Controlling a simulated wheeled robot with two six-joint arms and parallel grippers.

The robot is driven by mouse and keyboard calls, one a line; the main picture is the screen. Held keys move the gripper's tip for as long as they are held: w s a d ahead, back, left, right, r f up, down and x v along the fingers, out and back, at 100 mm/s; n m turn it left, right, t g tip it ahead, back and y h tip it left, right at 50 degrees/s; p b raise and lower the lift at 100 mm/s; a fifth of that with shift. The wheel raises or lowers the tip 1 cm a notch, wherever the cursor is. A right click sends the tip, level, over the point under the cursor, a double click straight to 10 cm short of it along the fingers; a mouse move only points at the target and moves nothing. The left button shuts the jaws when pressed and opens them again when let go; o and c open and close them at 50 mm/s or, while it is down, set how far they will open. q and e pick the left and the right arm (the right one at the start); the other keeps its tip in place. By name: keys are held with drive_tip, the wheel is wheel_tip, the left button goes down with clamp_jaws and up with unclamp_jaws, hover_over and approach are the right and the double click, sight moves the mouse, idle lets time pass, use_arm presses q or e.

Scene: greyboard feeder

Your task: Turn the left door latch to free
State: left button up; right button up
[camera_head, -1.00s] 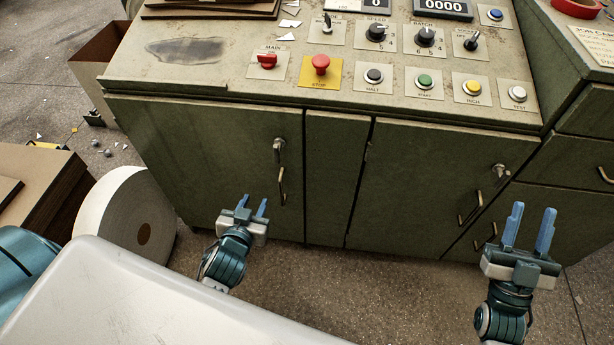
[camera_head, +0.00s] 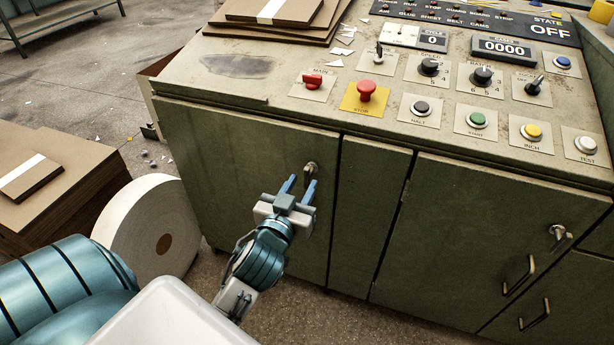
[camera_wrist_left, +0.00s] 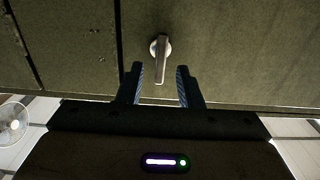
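The left door latch (camera_head: 311,170) is a small metal lever on the green left door (camera_head: 230,165), near its upper right corner. In the left wrist view the latch (camera_wrist_left: 161,58) shows a round base with its lever in line with the gap between my fingers. My left gripper (camera_head: 299,188) is open and just short of the latch, with one blue finger on each side of the lever's line. In the left wrist view the left gripper (camera_wrist_left: 160,80) has nothing between its fingers beyond the lever's tip. The left door's handle is hidden behind my gripper. My right gripper is out of view.
The control panel (camera_head: 300,110) with its red stop button (camera_head: 366,91) overhangs the doors. The right door has its own latch (camera_head: 559,233) and handle (camera_head: 519,275). A white paper roll (camera_head: 120,225) and stacked greyboard (camera_head: 60,200) stand at the left.

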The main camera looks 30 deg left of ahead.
sight(305, 178)
use_arm(q)
drive_tip(key=shift+x, duration=1.95)
clamp_jaws()
